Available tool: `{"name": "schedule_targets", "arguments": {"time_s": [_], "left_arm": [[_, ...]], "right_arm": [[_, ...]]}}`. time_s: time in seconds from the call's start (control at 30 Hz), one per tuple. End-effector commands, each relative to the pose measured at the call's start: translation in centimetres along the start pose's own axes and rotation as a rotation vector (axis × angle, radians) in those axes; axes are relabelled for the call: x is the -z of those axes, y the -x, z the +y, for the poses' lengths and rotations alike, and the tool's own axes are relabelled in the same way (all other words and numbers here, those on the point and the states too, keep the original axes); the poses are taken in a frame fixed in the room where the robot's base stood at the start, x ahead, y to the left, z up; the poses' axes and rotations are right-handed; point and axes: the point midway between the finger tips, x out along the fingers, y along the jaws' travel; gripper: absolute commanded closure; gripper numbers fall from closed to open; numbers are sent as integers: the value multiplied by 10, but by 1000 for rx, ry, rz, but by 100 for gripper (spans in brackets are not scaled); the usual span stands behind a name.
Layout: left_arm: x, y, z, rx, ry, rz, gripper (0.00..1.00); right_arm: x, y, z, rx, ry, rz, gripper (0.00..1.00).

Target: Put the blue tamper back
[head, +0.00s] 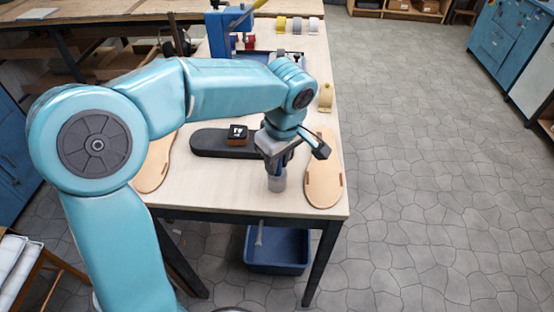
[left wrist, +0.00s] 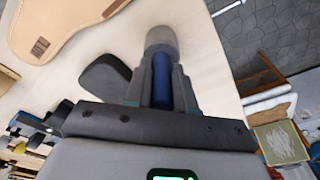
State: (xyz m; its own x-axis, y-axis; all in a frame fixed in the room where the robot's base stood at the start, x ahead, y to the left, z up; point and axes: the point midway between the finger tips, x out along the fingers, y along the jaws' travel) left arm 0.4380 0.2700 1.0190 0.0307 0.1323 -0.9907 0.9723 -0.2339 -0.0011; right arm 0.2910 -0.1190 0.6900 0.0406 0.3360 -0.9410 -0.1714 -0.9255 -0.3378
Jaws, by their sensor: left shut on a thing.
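My left gripper (head: 281,160) is shut on the blue tamper. In the left wrist view the blue handle (left wrist: 161,80) sits between the two fingers, with the grey head (left wrist: 161,38) beyond the fingertips. In the head view the tamper's grey head (head: 277,183) points down over the near part of the pale table (head: 225,193). I cannot tell whether it touches the table. My right gripper is not in view.
A black sole-shaped board (head: 207,143) bears a small dark block (head: 238,135). Tan soles lie at left (head: 155,168) and right (head: 322,182). A blue press (head: 230,25) and tape rolls (head: 297,25) stand farther back. A blue bin (head: 277,252) is under the table.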

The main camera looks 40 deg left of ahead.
Motion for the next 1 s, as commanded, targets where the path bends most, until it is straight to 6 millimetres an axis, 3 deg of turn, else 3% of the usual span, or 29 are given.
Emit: {"name": "schedule_targets", "arguments": {"time_s": [0.33, 0.37, 0.4, 0.43, 0.77, 0.87, 1.0], "left_arm": [[0, -4, 0, -2, 1, 0, 100], [0, -3, 0, -1, 1, 0, 70], [0, -3, 0, 0, 1, 0, 56], [0, -3, 0, 0, 1, 0, 50], [0, 1, 0, 0, 1, 0, 50], [0, 12, 1, -3, 1, 1, 50], [0, 44, 1, -6, 1, 1, 50]], "right_arm": [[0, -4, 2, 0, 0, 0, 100], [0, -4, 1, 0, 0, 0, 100], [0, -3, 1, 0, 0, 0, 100], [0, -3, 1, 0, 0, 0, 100], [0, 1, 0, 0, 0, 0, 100], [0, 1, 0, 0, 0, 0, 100], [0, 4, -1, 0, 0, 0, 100]]}}
